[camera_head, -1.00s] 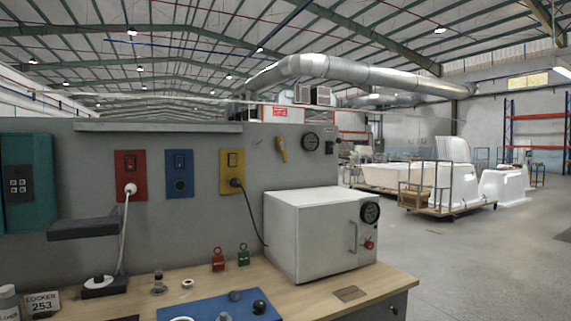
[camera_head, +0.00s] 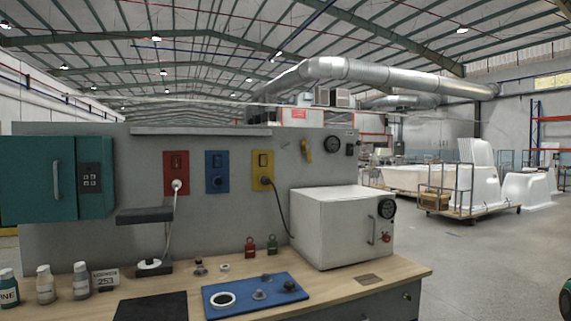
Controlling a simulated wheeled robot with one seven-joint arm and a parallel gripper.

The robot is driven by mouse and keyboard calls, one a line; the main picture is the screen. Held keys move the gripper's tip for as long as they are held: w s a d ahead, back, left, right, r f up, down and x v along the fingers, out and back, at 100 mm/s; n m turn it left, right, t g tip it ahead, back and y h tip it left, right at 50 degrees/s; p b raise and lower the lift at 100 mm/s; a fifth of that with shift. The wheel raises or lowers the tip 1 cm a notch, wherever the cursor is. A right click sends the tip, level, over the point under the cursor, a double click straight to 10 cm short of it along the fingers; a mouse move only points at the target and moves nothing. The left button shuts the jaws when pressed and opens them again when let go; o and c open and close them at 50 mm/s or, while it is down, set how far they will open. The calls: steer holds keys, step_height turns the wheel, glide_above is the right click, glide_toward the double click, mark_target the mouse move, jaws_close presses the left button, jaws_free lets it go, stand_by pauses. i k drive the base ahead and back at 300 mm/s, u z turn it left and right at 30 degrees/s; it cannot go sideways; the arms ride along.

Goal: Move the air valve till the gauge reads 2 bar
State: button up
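A yellow valve handle (camera_head: 306,147) is mounted on the upper right of the grey panel, and it looks like the air valve. A round dark gauge (camera_head: 332,145) sits just right of it; its reading is too small to make out. A second round gauge (camera_head: 388,208) is on the front of the white box, above a red knob (camera_head: 386,237). My gripper is not in view.
The wooden bench (camera_head: 400,277) runs below the panel. It holds the white box (camera_head: 325,229), a blue mat (camera_head: 212,312), padlocks and bottles. A teal cabinet (camera_head: 30,182) hangs at left. Floor (camera_head: 475,262) to the right is mostly clear, with a trolley (camera_head: 460,210) behind.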

mark_target(309, 158)
steer(key=u, duration=0.05)
steer(key=i, duration=1)
